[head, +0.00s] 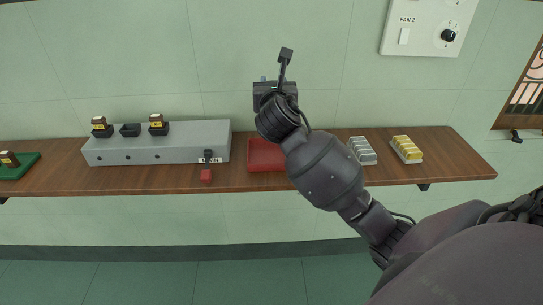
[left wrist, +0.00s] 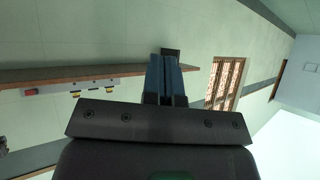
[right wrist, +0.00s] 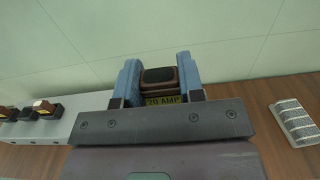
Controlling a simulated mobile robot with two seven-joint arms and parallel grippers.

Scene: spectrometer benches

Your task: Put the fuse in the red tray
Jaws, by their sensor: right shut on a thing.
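My right gripper (head: 273,88) is raised above the shelf, above and behind the red tray (head: 262,155) in the head view. In the right wrist view my right gripper (right wrist: 160,82) is shut on a brown fuse (right wrist: 160,86) with a yellow "20 AMP" label. The head view does not show this fuse clearly. My right arm hides the right part of the red tray, and the tray's visible part looks empty. My left gripper (left wrist: 166,75) has its blue fingers together with nothing seen between them. It is not in the head view.
A grey fuse box (head: 180,144) on the wooden shelf (head: 130,179) holds two fuses, with an empty holder between. A lever with a red handle (head: 206,175) is at its front.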

